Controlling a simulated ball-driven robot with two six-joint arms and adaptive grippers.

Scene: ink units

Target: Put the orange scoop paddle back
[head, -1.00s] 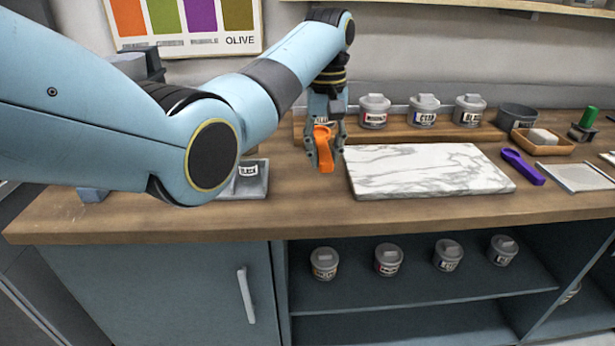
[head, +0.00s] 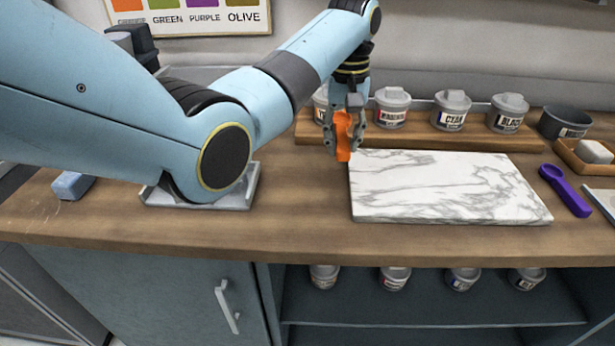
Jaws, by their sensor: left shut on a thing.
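The orange scoop paddle (head: 343,138) is held upright between the fingers of my left gripper (head: 344,137). The gripper points down and is shut on the paddle, just beyond the back left corner of the marble slab (head: 440,188) in the picture. I cannot tell whether the paddle's lower end touches the counter. A grey tray (head: 240,199) lies on the counter at the left, partly hidden by my left arm. My right gripper is not in view.
Lidded ink tubs (head: 393,108) stand on a wooden riser (head: 420,136) behind the slab. A purple scoop paddle (head: 566,190) lies right of the slab. A blue block (head: 72,185) lies at the far left. Bare counter (head: 300,205) lies between tray and slab.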

